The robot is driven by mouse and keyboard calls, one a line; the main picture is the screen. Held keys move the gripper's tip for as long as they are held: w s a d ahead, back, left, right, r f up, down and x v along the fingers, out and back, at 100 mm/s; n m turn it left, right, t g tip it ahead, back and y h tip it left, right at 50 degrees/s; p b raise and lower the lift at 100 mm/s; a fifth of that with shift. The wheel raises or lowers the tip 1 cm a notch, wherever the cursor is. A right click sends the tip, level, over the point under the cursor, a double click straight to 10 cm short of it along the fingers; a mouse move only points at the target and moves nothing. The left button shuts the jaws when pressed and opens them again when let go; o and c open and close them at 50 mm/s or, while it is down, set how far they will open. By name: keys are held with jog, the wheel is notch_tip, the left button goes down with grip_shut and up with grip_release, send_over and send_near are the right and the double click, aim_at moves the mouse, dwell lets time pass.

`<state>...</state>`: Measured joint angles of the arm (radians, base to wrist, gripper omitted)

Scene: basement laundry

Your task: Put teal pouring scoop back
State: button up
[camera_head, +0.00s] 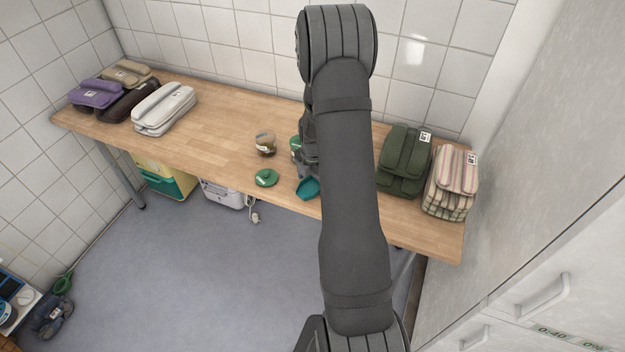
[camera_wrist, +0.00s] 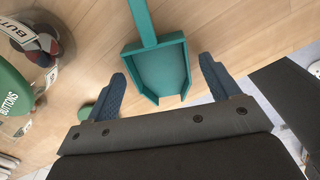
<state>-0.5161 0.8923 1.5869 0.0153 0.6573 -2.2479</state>
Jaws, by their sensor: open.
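The teal pouring scoop (camera_head: 308,188) lies on the wooden table near its front edge, partly hidden behind my arm. In the wrist view the scoop (camera_wrist: 160,68) shows its open tray, with its handle running away to the top. My gripper (camera_wrist: 166,82) is open, with one blue fingertip on each side of the scoop's tray. A gap shows between each finger and the tray in the picture. I cannot tell the height of the fingers over the table. In the head view my gripper is mostly hidden by my arm.
A jar of buttons (camera_wrist: 35,45) and a green-lidded jar labelled BUTTONS (camera_wrist: 8,95) stand left of the gripper. A glass jar (camera_head: 265,143) and a green lid (camera_head: 266,178) are on the table (camera_head: 225,135). Folded green (camera_head: 404,160) and striped bundles (camera_head: 452,182) lie right.

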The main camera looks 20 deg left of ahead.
jog(key=shift+r, duration=0.1)
notch_tip(320, 180, up, 12)
dwell(0.5)
notch_tip(320, 180, down, 13)
jog(key=shift+r, duration=1.95)
jog(key=shift+f, duration=0.15)
